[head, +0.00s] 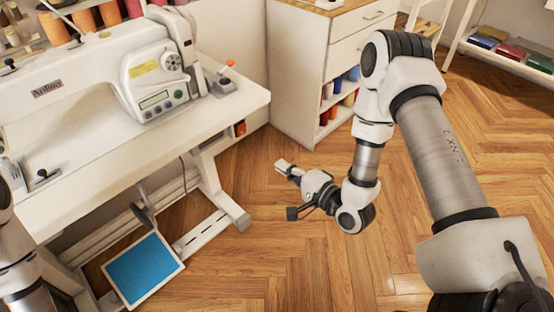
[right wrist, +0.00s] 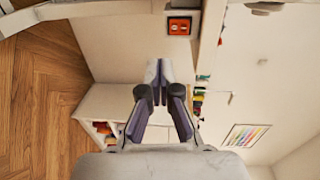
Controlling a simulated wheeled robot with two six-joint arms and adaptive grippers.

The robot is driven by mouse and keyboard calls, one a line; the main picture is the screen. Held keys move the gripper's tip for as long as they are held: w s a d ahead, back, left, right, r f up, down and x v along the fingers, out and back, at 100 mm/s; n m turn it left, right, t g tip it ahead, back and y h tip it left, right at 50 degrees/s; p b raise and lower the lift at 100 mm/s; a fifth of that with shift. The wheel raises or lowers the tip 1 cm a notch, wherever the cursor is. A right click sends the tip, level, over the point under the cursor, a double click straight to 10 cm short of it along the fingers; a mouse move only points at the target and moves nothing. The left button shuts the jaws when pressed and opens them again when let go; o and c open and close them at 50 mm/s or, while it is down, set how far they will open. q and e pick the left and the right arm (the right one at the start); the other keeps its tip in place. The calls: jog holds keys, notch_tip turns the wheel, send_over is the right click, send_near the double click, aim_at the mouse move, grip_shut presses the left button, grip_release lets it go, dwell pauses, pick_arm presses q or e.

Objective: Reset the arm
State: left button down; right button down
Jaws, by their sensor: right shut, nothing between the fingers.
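My right arm (head: 435,150) comes in from the right in the head view and bends down at the elbow. My right gripper (head: 284,167) points left over the wooden floor, to the right of the sewing table, and is shut and empty. In the right wrist view its two fingers (right wrist: 158,75) meet at the tips with nothing between them. Part of my left arm (head: 18,262) shows at the left edge of the head view. My left gripper is out of view.
A white sewing machine (head: 95,75) stands on a white table (head: 110,165) at left, with a blue-topped pedal (head: 144,268) below. A white cabinet (head: 295,75) with thread spools stands behind the gripper. A shelf (head: 510,58) is at the upper right. Floor around the gripper is clear.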

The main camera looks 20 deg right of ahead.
dwell(0.4)
jog(key=s+a+f+n+g+h, duration=0.2)
jog(key=s+a+f+n+g, duration=0.2)
jog(key=s+f+g, duration=0.65)
jog(key=s+d+f+n+g+h, duration=0.25)
jog(key=s+f+n, duration=0.25)
jog(key=s, duration=0.3)
jog(key=s+d+f+n+g+h, duration=0.1)
jog(key=s+d+f+n+g, duration=0.15)
jog(key=s+f+n, duration=0.4)
notch_tip(320, 180, up, 22)
jog(key=s+m+p, duration=0.1)
jog(key=m+p, duration=0.1)
jog(key=p, duration=1.7)
jog(key=shift+s+a+f, duration=0.15)
jog(key=shift+s, duration=0.05)
